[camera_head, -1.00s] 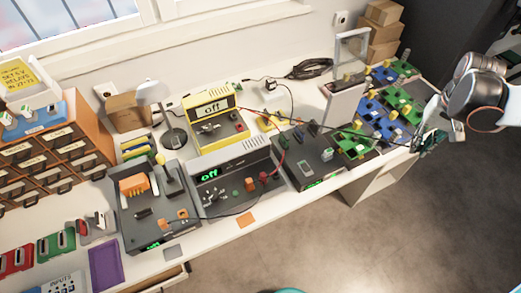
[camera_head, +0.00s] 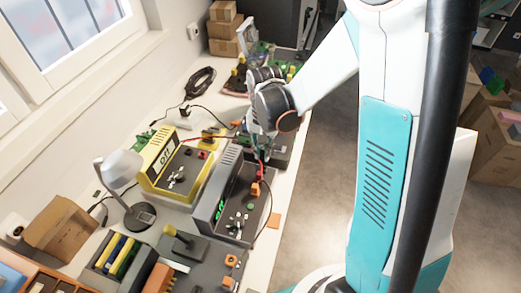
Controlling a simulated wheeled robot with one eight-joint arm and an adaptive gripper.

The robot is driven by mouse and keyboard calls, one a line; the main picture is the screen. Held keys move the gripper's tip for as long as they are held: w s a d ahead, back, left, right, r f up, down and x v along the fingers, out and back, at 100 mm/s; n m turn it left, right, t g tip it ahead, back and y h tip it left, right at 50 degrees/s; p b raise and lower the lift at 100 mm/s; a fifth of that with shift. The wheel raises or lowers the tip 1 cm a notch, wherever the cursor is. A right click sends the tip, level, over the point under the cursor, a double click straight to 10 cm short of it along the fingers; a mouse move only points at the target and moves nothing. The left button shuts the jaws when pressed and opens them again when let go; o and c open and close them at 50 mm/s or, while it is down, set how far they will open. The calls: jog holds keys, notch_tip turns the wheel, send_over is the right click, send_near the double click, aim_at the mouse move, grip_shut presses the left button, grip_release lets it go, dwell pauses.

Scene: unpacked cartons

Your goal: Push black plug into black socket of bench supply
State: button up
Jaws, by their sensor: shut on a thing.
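The bench supply (camera_head: 209,211) is a dark grey box with a lit green display, standing mid-bench in the head view. Its front panel has small knobs and an orange-red plug (camera_head: 256,189); the black socket is too small to pick out. My gripper (camera_head: 266,150) is beyond the panel's far end, pointing down. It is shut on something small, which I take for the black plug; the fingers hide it. A thin black lead (camera_head: 271,205) runs from near the gripper down along the front of the supply. A red lead (camera_head: 261,166) lies close below the gripper.
Another dark device is partly behind my gripper. Cardboard boxes (camera_head: 223,28) stand at the far end. The bench's right edge is close, with open floor beyond.

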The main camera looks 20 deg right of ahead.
jog(key=shift+f+b, duration=1.85)
jog(key=shift+f, duration=0.9)
jog(key=shift+f+b, duration=0.7)
jog(key=shift+b, duration=0.3)
dwell(0.8)
jog(key=o, duration=0.9)
jog(key=shift+r, duration=0.1)
notch_tip(320, 180, up, 12)
jog(key=shift+d, duration=0.1)
